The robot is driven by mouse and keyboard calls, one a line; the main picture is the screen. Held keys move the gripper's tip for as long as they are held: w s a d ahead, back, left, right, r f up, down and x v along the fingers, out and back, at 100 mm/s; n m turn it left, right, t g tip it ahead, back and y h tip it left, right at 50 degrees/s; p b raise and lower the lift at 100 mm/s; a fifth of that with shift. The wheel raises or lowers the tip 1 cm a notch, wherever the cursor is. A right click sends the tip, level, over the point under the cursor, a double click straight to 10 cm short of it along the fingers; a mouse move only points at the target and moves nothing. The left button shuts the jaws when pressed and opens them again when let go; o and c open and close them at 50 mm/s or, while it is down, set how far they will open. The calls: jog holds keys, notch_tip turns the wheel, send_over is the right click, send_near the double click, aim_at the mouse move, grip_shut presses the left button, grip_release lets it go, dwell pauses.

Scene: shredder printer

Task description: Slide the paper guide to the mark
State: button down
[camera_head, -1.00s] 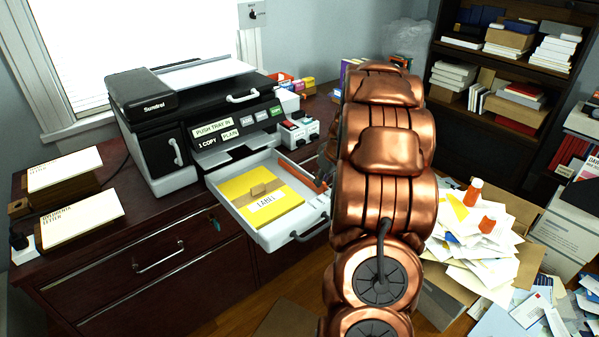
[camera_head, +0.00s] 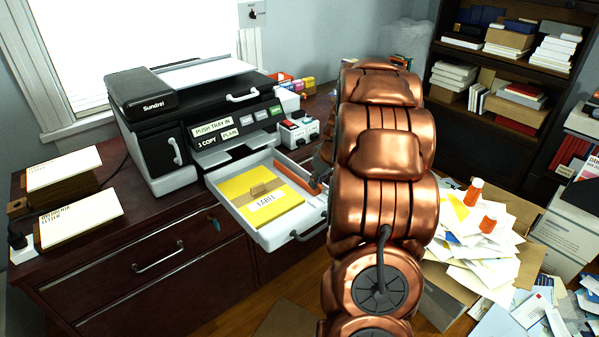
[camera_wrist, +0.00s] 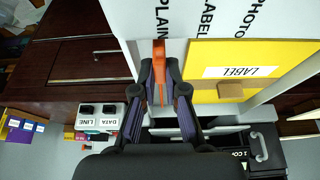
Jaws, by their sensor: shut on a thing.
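The orange paper guide (camera_wrist: 158,62) stands in the white tray (camera_wrist: 175,20) pulled out from the printer. My gripper (camera_wrist: 159,82) is shut on the guide, one dark finger on each side. In the wrist view the guide lines up with the word PLAIN on the tray's rim; LABEL and PHOTO are farther right. A small gap separates the guide from the yellow label stack (camera_wrist: 250,50). In the head view the guide (camera_head: 290,174) shows beside the label stack (camera_head: 250,193), and my copper arm hides most of the gripper.
The black printer (camera_head: 160,125) stands behind the tray, its panel (camera_head: 214,128) reading PLAIN. Paper stacks (camera_head: 80,217) lie at left. A heap of papers (camera_head: 470,240) fills the right.

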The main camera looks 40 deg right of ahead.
jog(key=shift+a+b, duration=0.45)
jog(key=shift+a, duration=1.15)
jog(key=c, duration=0.9)
grip_release()
jog(key=shift+v, duration=2.95)
